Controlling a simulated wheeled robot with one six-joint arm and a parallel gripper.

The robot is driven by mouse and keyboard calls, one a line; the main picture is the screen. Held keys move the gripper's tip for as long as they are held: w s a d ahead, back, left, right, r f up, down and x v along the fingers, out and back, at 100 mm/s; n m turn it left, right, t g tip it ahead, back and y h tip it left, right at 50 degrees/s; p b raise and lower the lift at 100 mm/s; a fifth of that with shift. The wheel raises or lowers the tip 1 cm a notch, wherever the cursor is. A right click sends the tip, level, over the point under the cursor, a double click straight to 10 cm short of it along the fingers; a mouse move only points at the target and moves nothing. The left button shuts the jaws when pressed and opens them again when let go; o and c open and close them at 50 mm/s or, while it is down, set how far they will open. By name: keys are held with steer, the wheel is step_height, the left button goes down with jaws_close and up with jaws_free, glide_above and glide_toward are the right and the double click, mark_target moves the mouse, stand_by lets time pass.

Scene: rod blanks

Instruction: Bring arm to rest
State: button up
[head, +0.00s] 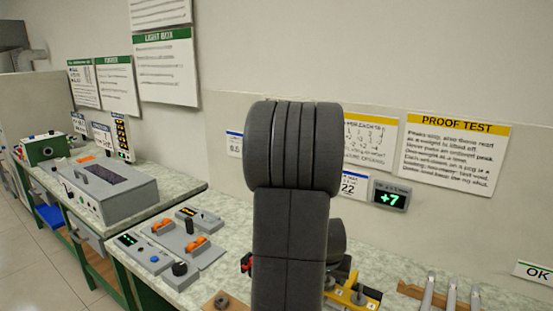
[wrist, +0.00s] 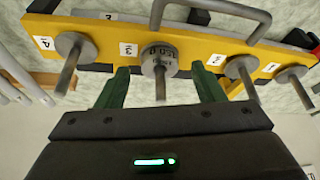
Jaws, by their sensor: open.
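My gripper (wrist: 160,70) shows in the wrist view with its two green fingers spread apart. Between and beyond the fingertips is a round metal disc (wrist: 160,58) with markings on its face and a pin sticking out. I cannot tell whether a finger touches it. It sits at a yellow rack (wrist: 105,34) with number labels and several similar pins. In the head view my dark arm stands upright in the middle and hides my gripper. Part of the yellow rack (head: 352,301) shows to the right of the arm.
A control panel (head: 170,246) with knobs and orange switches lies on the bench left of my arm. A grey machine (head: 108,188) stands farther left. Metal rods (head: 451,296) lie at the lower right.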

steer(key=shift+r, duration=0.25)
steer(key=shift+f, duration=0.2)
